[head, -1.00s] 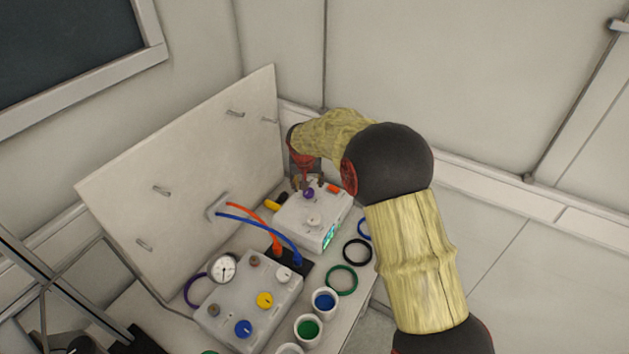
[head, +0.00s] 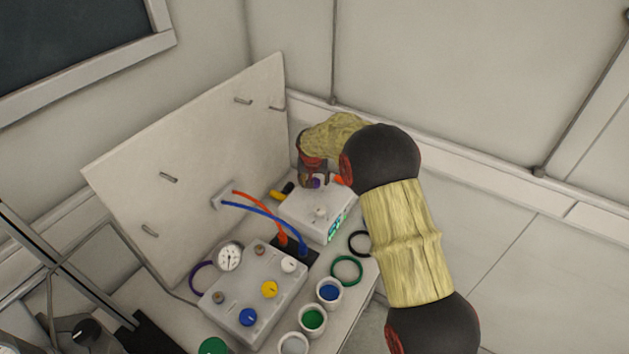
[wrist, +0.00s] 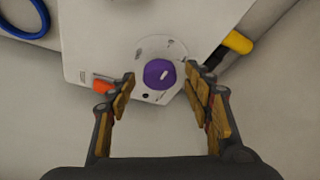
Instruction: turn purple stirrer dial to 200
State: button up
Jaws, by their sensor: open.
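The purple stirrer dial (wrist: 159,74) sits on the top of a white stirrer box (wrist: 110,38), inside a round printed scale. A short white mark shows on the dial, but the scale's numbers are too small to read. My gripper (wrist: 160,84) is open, with one finger on each side of the dial. I cannot tell whether the fingers touch it. In the head view the dial (head: 315,183) shows as a small purple patch between the fingers, on the far part of the white box (head: 300,208). My gripper (head: 315,180) comes down on it from above.
An orange part (wrist: 103,86) and a yellow-tipped part (wrist: 237,42) flank the dial. A white knob (head: 320,212) stands nearer on the box. A grey panel with several knobs (head: 240,312), cups (head: 313,318) and rings (head: 346,270) lie in front. A white board (head: 190,165) stands behind.

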jog(key=c, duration=1.2)
jog(key=shift+o, duration=0.2)
